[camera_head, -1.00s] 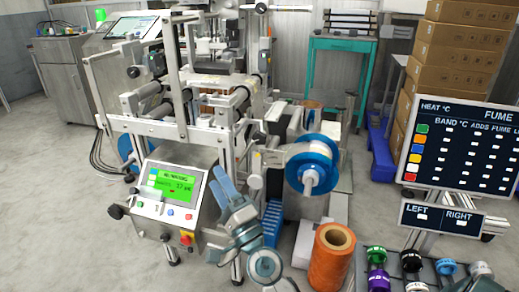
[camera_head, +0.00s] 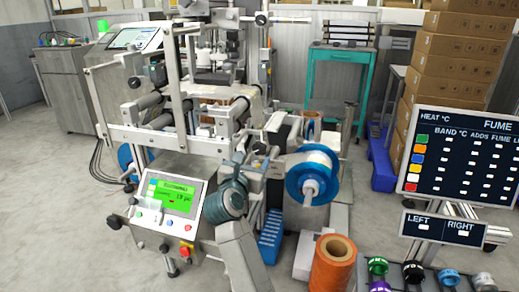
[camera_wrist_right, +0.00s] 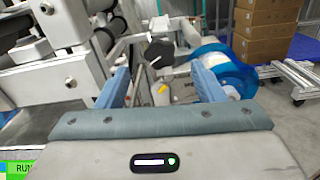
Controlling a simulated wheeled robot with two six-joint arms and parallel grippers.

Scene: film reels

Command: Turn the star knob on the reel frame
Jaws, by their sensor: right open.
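The reel frame (camera_head: 187,137) is a metal machine with rollers, at the left of the head view. A dark knob (camera_wrist_right: 159,52), which looks like the star knob, shows in the right wrist view beyond and between my fingertips, apart from them. My right gripper (camera_wrist_right: 163,80) is open and empty, with a blue finger on either side. In the head view my right gripper (camera_head: 243,170) is at the front right of the frame, its fingers largely hidden behind my wrist. My left gripper is in neither view now.
A blue-rimmed reel (camera_head: 295,180) sits on a spindle just right of my right gripper. The control panel (camera_head: 172,197) with a green screen is close on its left. An orange roll (camera_head: 333,265) stands lower right. A display board (camera_head: 460,157) is further right.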

